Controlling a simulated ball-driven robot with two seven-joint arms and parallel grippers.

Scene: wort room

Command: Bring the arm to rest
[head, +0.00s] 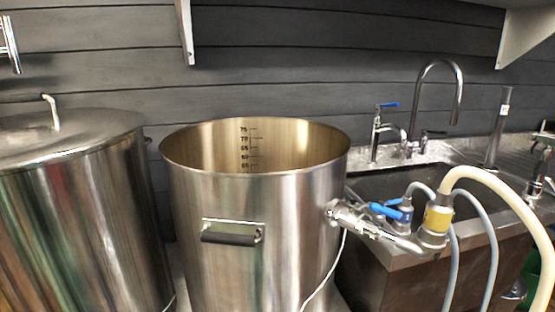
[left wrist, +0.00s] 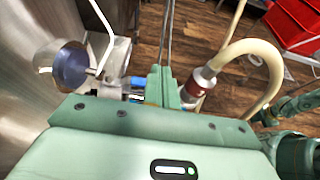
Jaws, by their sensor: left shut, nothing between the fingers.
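My left gripper (left wrist: 160,72) shows in the left wrist view, its two green fingers together and nothing between them. It is beside the pipe fittings on the side of a steel vessel. A round steel and blue fitting (left wrist: 72,66) is to the left of the fingers, and a pale hose (left wrist: 262,54) with a red-brown collar is to the right. I cannot tell whether the fingers touch any fitting. Neither gripper shows in the head view, and my right gripper is in neither view.
An open steel kettle (head: 205,215) with volume marks stands mid-view, a lidded steel vessel (head: 75,205) to its left. Blue-handled valves (head: 398,212) and a cream hose (head: 505,190) stick out right, before a sink (head: 400,180). Red crates (left wrist: 294,22) stand on the wooden floor.

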